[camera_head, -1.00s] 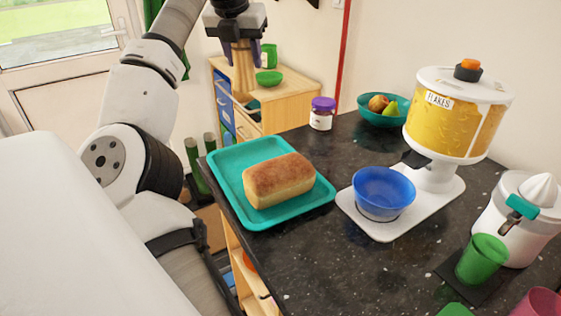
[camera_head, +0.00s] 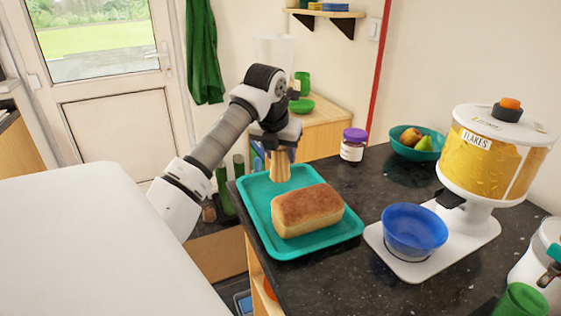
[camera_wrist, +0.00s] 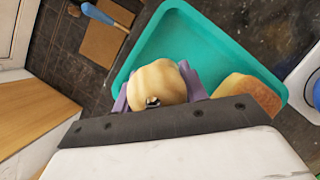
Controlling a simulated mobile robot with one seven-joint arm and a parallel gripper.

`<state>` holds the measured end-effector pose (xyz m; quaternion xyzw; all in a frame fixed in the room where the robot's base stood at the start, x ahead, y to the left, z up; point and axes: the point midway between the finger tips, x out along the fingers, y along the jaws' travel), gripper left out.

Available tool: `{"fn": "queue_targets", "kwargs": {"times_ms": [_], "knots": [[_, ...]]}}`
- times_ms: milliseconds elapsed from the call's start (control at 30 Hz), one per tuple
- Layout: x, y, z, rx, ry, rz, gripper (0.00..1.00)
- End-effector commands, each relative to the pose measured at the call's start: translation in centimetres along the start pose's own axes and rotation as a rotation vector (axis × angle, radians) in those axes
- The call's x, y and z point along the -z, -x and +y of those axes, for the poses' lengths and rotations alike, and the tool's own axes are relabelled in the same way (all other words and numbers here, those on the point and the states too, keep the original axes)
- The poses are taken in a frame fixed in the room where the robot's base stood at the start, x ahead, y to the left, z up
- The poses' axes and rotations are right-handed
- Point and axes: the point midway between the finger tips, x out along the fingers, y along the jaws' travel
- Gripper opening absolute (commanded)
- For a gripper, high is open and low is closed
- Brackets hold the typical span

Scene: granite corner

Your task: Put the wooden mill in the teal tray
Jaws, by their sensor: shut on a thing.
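The wooden mill (camera_head: 281,166) is pale wood and hangs upright below my gripper (camera_head: 277,153), which is shut on it. In the head view it is in front of the far left part of the teal tray (camera_head: 258,215); I cannot tell whether its foot touches the tray. In the wrist view the mill's rounded top (camera_wrist: 157,84) sits between the purple fingers of my gripper (camera_wrist: 160,90), with the teal tray (camera_wrist: 205,38) beneath. A loaf of bread (camera_head: 307,210) lies in the tray, right of the mill; it also shows in the wrist view (camera_wrist: 250,92).
A blue bowl (camera_head: 414,231) stands on the base of the flakes dispenser (camera_head: 493,155), right of the tray. A jar with a purple lid (camera_head: 353,146) and a teal fruit bowl (camera_head: 418,144) stand behind on the dark counter. The tray's far left part is free of bread.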

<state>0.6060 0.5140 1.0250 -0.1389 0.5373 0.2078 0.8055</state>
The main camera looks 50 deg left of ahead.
Motion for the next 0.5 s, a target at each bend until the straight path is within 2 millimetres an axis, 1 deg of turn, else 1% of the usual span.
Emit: {"fn": "queue_targets", "kwargs": {"times_ms": [100, 200, 267, 500], "knots": [[0.8, -1.7, 0.0, 0.003, 0.001, 0.002, 0.16], [1.2, -2.9, -0.1, 0.003, 0.000, 0.001, 0.16], [1.3, -3.2, -0.1, 0.003, 0.000, 0.000, 0.16], [1.4, -3.3, 0.0, 0.001, 0.000, 0.000, 0.16]]}}
